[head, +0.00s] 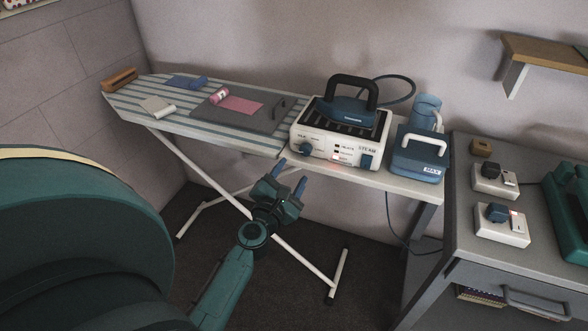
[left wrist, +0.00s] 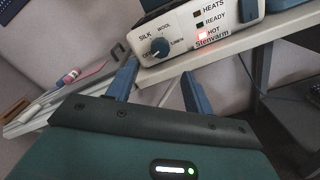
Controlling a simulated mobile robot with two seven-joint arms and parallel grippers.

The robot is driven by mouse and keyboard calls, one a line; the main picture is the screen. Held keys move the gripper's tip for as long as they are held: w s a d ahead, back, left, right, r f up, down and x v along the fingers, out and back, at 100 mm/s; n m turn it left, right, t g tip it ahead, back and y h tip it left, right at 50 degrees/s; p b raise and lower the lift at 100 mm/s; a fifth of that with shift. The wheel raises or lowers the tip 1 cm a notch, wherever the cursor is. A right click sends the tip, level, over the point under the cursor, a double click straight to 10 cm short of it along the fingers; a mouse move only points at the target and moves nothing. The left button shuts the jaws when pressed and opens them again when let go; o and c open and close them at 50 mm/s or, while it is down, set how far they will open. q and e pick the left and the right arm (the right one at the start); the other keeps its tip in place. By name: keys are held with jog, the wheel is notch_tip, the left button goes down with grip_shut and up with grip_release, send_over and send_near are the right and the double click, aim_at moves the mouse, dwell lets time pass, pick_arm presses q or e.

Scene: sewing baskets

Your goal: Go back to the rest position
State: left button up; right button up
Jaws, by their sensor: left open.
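My left gripper (head: 290,176) is open and empty in the head view, in front of the ironing board's (head: 180,122) front edge and below the white steam station (head: 331,147). Its blue fingers also show in the left wrist view (left wrist: 160,88), apart, with nothing between them. The steam station (left wrist: 190,38) is just beyond the fingers there, with a dial and a lit red light by "HOT". My right gripper is not in view.
A blue water tank (head: 418,158) stands right of the station. A grey mat (head: 262,117) with pink cloth lies on the striped board. A grey cabinet (head: 463,188) with white socket units (head: 499,232) is at the right. A wooden shelf (head: 545,52) is on the wall. Floor below the board is open between the legs.

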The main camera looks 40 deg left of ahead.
pick_arm(q)
jog(key=shift+d, duration=0.1)
dwell(0.4)
jog(key=s+d+f+m+g+h, duration=0.2)
jog(key=s+d+m, duration=0.4)
jog(key=m, duration=0.5)
jog(key=s+d+f+m+g+h+p, duration=0.1)
jog(key=s+d+f+m+g+h, duration=0.1)
jog(key=s+d+m, duration=0.4)
jog(key=s+d+f+m+g+h, duration=0.3)
jog(key=s+d+f+m, duration=0.3)
jog(key=m, duration=1.1)
jog(key=shift+s+d, duration=0.35)
jog(key=shift+d, duration=0.2)
